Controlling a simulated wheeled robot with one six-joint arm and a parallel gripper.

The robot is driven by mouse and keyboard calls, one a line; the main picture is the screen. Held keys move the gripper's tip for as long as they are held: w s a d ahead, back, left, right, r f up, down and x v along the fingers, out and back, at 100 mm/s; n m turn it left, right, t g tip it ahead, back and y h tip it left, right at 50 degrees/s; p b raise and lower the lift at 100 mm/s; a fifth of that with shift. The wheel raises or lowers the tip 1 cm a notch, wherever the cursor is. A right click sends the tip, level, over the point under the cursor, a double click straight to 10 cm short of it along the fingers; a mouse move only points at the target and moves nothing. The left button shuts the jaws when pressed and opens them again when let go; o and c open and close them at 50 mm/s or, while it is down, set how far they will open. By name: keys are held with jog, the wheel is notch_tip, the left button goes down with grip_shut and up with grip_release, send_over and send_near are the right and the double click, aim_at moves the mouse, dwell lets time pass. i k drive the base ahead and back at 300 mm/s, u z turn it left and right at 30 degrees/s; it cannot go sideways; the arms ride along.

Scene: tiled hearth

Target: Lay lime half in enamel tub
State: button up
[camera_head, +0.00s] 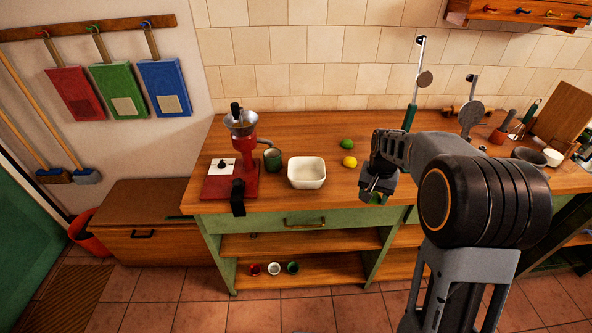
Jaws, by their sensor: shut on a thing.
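The enamel tub (307,184) is a white, roughly square open bowl on the wooden counter, left of my gripper. It looks empty. My gripper (377,192) is at the counter's front edge, right of the tub and apart from it. It is shut on a small green piece, the lime half (377,199), which shows just below the fingers. Most of the lime half is hidden by the gripper.
A yellow lemon (349,161) and a green lime (347,143) lie between the tub and my arm. A dark green mug (272,159) and a red grinder (242,178) stand left of the tub. Utensils and bowls crowd the right side.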

aim_at(347, 143)
jog(key=k, duration=0.8)
jog(key=u, duration=0.65)
jog(key=i, duration=1.5)
